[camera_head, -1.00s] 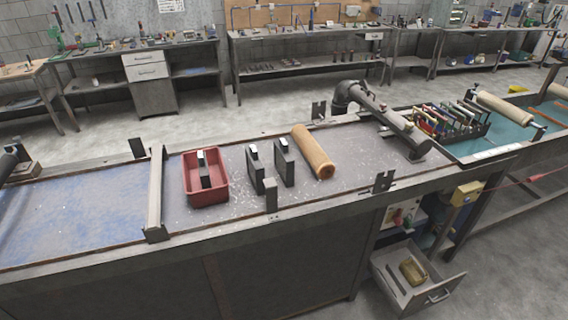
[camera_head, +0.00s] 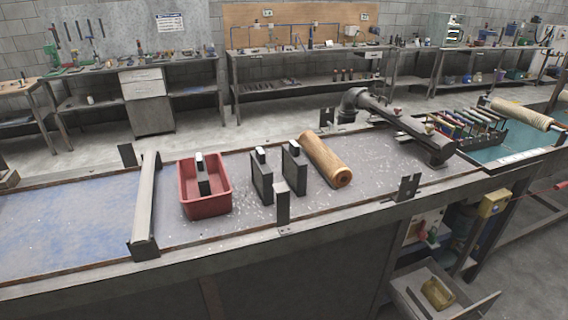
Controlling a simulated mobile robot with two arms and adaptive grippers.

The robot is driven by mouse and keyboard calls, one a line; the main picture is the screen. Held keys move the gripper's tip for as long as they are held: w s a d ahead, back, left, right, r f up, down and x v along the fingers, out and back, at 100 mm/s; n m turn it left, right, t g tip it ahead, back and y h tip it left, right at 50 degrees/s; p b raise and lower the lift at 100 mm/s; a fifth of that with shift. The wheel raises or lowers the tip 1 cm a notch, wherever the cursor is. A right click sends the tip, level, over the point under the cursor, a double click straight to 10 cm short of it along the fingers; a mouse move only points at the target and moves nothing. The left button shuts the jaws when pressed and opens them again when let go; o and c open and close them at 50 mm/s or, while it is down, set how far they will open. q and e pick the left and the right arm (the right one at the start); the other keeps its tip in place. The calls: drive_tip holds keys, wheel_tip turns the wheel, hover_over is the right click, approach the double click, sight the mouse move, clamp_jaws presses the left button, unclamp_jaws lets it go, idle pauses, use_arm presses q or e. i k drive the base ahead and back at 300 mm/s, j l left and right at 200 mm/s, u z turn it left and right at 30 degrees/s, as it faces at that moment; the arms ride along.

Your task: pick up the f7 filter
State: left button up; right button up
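Two dark, flat, upright rectangular pieces with pale tops stand side by side on the bench, a left one (camera_head: 261,180) and a right one (camera_head: 294,170). A similar dark piece with a pale top (camera_head: 204,187) stands inside a red bin (camera_head: 207,208) to their left. These may be filters, but no label is readable, so I cannot tell which is the f7 filter. Neither of my grippers shows in this view.
An orange-brown cylinder (camera_head: 325,160) lies right of the dark pieces. Beyond it a grey pipe (camera_head: 400,123) runs above the bench. A pale roller (camera_head: 145,200) crosses the bench left of the bin. An open drawer (camera_head: 408,288) juts out below.

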sight(293, 168)
drive_tip(key=i+j+z, duration=0.6)
drive_tip(key=j, duration=0.35)
